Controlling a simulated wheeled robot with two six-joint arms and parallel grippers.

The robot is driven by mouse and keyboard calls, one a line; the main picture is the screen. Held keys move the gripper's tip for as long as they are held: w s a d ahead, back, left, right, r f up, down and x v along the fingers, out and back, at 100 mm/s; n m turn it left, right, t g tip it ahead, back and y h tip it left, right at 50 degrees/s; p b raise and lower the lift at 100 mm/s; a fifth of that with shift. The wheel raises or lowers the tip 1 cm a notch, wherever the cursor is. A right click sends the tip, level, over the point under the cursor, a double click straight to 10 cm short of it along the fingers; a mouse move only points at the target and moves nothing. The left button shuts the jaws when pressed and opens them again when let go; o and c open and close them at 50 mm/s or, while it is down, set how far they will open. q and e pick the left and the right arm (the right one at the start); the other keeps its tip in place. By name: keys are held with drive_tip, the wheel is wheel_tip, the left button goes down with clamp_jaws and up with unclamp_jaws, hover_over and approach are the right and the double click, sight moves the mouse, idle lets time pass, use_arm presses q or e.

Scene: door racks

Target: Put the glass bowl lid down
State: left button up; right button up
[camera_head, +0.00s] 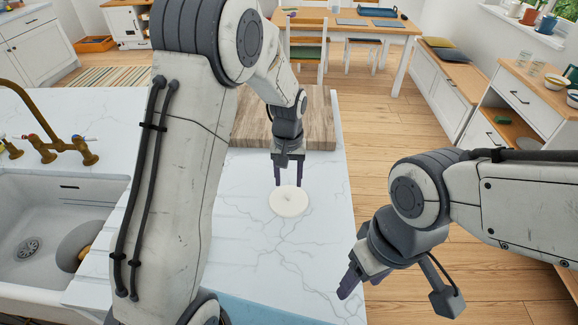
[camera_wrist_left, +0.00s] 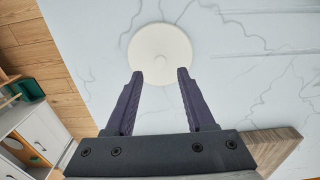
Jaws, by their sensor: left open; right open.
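The bowl lid (camera_head: 289,201) is a round, off-white disc with a small raised knob at its middle. It lies flat on the white marble countertop (camera_head: 250,255). It also shows in the left wrist view (camera_wrist_left: 160,50), just beyond the fingertips. My left gripper (camera_head: 288,184) is open above the lid's far edge, with nothing between its fingers; both fingers show apart in the left wrist view (camera_wrist_left: 158,75). My right gripper (camera_head: 362,284) is open and empty, off the counter's right edge above the floor.
A wooden board (camera_head: 315,120) lies on the counter behind the lid. A sink (camera_head: 40,235) with a brass tap (camera_head: 50,150) is at the left. Marble around the lid is clear. A dining table (camera_head: 350,27) and a wooden-topped cabinet (camera_head: 525,95) stand farther off.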

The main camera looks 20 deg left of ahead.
sight(288, 195)
use_arm(q)
wheel_tip(288, 195, up, 7)
drive_tip(key=s+d+r+m, duration=0.25)
drive_tip(key=s+d, duration=0.25)
drive_tip(key=s, duration=0.3)
drive_tip(key=s+d+r+m, duration=0.1)
drive_tip(key=s+d+m, duration=0.25)
drive_tip(key=s, duration=0.35)
drive_tip(key=s+d+m+h, duration=0.1)
drive_tip(key=s+m, duration=0.2)
drive_tip(key=s, duration=0.9)
drive_tip(key=shift+s+f+m+b, duration=0.3)
drive_tip(key=shift+s+f+b, duration=0.05)
drive_tip(key=shift+f+b, duration=0.1)
